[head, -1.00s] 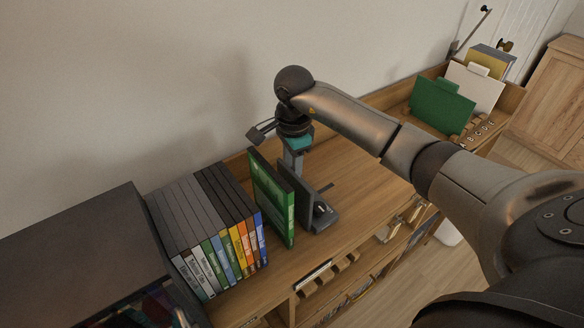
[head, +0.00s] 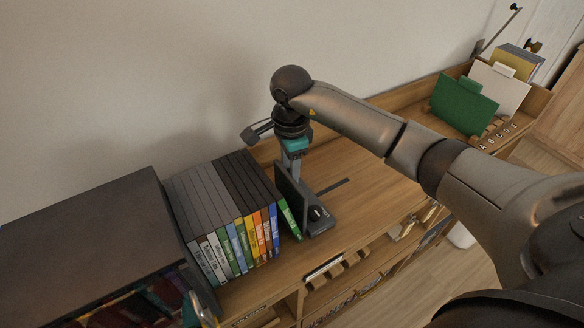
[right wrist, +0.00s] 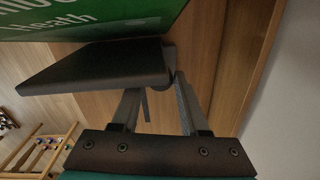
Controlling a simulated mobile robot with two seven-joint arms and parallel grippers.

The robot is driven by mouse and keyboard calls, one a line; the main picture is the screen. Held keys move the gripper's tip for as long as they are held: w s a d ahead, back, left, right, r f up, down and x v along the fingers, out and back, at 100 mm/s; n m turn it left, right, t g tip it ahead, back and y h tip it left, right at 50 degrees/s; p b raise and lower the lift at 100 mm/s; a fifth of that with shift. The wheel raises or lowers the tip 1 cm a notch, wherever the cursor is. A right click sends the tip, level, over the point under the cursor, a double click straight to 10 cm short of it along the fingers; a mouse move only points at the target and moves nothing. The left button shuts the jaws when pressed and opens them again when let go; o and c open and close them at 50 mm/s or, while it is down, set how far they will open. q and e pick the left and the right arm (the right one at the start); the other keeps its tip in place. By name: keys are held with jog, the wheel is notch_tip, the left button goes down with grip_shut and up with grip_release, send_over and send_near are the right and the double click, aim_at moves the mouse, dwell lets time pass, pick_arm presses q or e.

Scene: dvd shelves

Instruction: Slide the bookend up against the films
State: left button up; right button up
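The bookend (head: 322,217) is dark grey, with an upright plate and a flat base, on the wooden shelf top. It stands at the right end of the row of films (head: 228,205). A green film (head: 290,218) is between the row and the bookend, its spine tilted, top toward the row. My right gripper (head: 291,165) points down at the bookend's plate. In the right wrist view the bookend (right wrist: 95,75) lies by the fingertips (right wrist: 160,88), with the green film (right wrist: 90,18) beyond. One fingertip is hidden, so the grip is unclear. My left gripper is out of view.
A dark box (head: 90,225) stands left of the films. The wooden shelf top (head: 365,180) is clear right of the bookend. A tray at the back right holds a green card (head: 464,105) and a white card (head: 500,90). The wall is behind.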

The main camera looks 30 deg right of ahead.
jog(key=o, duration=0.3)
jog(key=shift+o, duration=0.2)
notch_tip(320, 180, up, 15)
jog(key=shift+s, duration=0.35)
jog(key=shift+r, duration=0.1)
